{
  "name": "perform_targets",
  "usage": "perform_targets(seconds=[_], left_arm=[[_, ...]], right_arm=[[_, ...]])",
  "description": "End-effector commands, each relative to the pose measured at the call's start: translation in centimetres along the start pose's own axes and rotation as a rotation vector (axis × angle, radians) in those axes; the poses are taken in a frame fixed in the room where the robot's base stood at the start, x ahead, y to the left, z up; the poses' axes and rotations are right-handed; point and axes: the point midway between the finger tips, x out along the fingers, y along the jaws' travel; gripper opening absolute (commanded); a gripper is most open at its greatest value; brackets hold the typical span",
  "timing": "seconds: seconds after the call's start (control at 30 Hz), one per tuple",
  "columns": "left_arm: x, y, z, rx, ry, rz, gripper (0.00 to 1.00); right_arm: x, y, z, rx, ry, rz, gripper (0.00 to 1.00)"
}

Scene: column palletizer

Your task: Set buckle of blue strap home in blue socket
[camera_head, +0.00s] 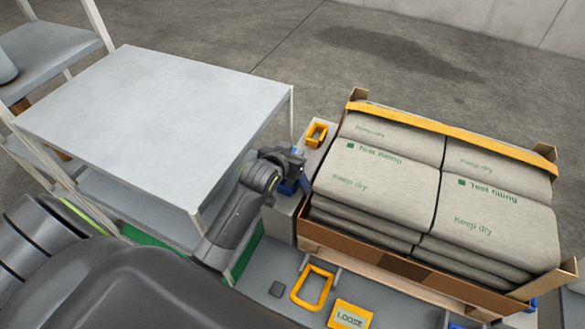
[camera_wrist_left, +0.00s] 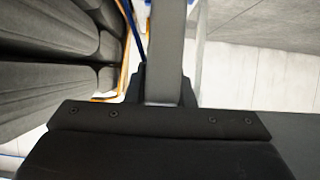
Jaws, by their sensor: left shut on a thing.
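My left gripper (camera_head: 296,160) is at the left side of the bag stack, above a grey block. It is shut, and in the left wrist view a flat grey bar (camera_wrist_left: 165,55) stands between its fingers (camera_wrist_left: 163,88). I cannot tell for sure that this bar is the blue strap's buckle. A blue piece (camera_head: 302,183) shows just below the gripper, partly hidden by it; I cannot tell whether it is strap or socket. A thin blue band (camera_wrist_left: 130,15) runs beside the bar in the left wrist view. My right gripper is not in view.
Grey bags (camera_head: 375,180) sit stacked in a cardboard tray (camera_head: 345,245), with an orange strap (camera_head: 450,131) across the back. An orange frame (camera_head: 316,127) stands behind the gripper. A yellow frame (camera_head: 296,288) and a LOOSE sign (camera_head: 350,316) are in front. A grey table (camera_head: 145,125) is at left.

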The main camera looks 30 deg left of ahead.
Motion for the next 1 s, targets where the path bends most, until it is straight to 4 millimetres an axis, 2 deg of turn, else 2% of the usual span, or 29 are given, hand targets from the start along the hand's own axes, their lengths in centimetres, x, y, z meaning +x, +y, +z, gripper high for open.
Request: perform_targets(seconds=[0.4, 0.8, 0.83, 1.0], left_arm=[[2.2, 0.0, 4.1, 0.001, 0.001, 0.000, 0.00], [2.5, 0.0, 4.5, 0.001, 0.002, 0.001, 0.00], [2.5, 0.0, 4.5, 0.001, 0.002, 0.000, 0.23], [2.5, 0.0, 4.5, 0.001, 0.002, 0.000, 0.43]], right_arm=[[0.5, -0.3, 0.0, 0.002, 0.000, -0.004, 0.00], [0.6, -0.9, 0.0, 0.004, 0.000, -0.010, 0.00], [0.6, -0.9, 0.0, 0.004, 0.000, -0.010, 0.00], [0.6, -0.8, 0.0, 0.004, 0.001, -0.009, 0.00]])
